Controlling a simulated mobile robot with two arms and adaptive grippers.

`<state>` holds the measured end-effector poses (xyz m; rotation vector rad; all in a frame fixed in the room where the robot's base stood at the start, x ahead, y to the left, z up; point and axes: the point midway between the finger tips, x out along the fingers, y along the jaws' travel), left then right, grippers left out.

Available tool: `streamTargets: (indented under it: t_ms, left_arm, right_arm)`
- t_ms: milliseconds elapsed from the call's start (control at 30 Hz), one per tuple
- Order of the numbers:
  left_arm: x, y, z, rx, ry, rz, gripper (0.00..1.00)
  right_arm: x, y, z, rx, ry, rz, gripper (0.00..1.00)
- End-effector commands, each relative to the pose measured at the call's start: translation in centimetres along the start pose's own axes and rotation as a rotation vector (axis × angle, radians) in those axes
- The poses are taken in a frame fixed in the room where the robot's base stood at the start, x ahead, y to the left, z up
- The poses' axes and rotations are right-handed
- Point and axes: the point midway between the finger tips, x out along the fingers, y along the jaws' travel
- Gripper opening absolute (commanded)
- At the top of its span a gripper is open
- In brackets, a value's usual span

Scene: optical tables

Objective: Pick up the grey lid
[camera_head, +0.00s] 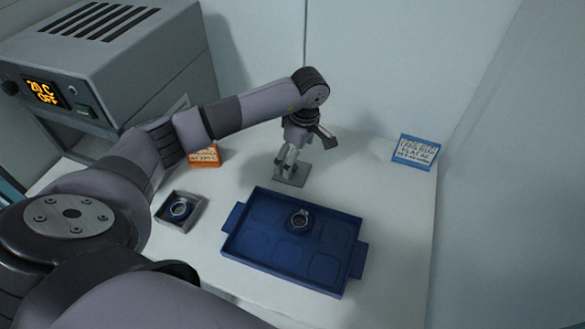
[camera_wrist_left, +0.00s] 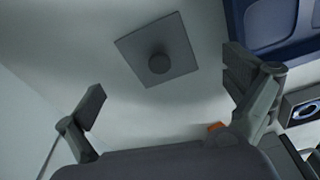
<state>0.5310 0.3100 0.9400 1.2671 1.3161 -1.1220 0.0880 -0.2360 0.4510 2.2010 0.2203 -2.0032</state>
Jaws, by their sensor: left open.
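The grey lid (camera_wrist_left: 181,75) is a flat square plate with a round knob (camera_wrist_left: 159,63) in its middle. It lies on the white table and shows whole in the left wrist view. In the head view the lid (camera_head: 295,180) is partly covered by my left gripper. My left gripper (camera_head: 287,163) is above the lid with its fingers pointing down. In the left wrist view the left gripper (camera_wrist_left: 165,92) has its fingers spread wide, with nothing between them. The knob appears between and beyond the fingertips, apart from them. My right gripper is not in view.
A blue tray (camera_head: 262,262) with a ring-like part (camera_head: 299,219) in one compartment stands in front of the lid. A small grey box (camera_head: 163,212) holds another ring-like part. An orange sign (camera_head: 205,160), a blue sign (camera_head: 428,163) and a grey device (camera_head: 120,75) stand around. The table's right side is clear.

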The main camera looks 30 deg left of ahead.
Motion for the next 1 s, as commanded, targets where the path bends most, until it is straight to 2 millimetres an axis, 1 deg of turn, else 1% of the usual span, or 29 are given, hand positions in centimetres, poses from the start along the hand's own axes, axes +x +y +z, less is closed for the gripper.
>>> streamTargets:
  t_ms: [33, 167, 300, 400, 600, 1000]
  left_arm:
    - [0.4, 0.0, -0.1, -0.003, 0.001, -0.005, 1.00]
    - [2.2, 0.4, -0.5, -0.003, 0.000, -0.007, 1.00]
    - [4.2, 0.5, -0.5, -0.001, -0.001, -0.004, 1.00]
    - [4.8, 0.6, -0.6, 0.000, 0.001, -0.002, 1.00]
    - [4.9, 0.6, -0.6, 0.000, 0.001, -0.001, 1.00]
    - [4.9, 0.6, -0.6, 0.000, 0.001, -0.001, 0.74]
  right_arm:
    - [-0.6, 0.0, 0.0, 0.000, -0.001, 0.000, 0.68]
    - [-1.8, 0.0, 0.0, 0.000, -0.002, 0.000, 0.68]
    - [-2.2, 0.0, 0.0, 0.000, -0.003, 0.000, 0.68]
    - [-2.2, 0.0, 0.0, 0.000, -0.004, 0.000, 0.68]
    - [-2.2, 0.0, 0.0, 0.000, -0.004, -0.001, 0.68]
    - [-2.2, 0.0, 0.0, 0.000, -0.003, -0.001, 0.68]
